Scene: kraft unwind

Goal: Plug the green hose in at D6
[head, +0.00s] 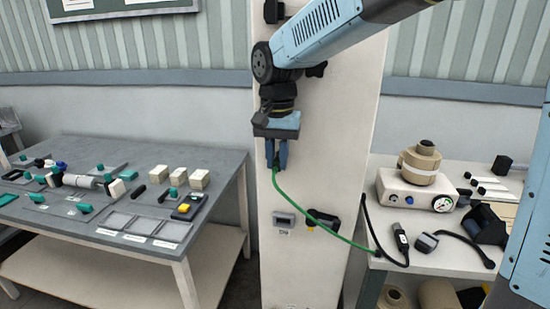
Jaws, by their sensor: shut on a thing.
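My gripper (277,158) points down in front of the pale column and is shut on the upper end of the green hose. The green hose (338,237) hangs from the fingers, curves down past the column and runs right to the edge of the right-hand table. The held hose end is mostly hidden between the fingers. Below the gripper, a grey framed socket (289,219) sits on the column with a small label under it, too small to read surely. The hose end is above this socket and apart from it. I cannot tell whether this socket is D6.
A black fitting with a yellow part (323,217) is on the column right of the socket, close to the hose. A grey table (130,233) with several parts stands left. The right-hand table (440,255) holds a gauge box (415,190) and black cables.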

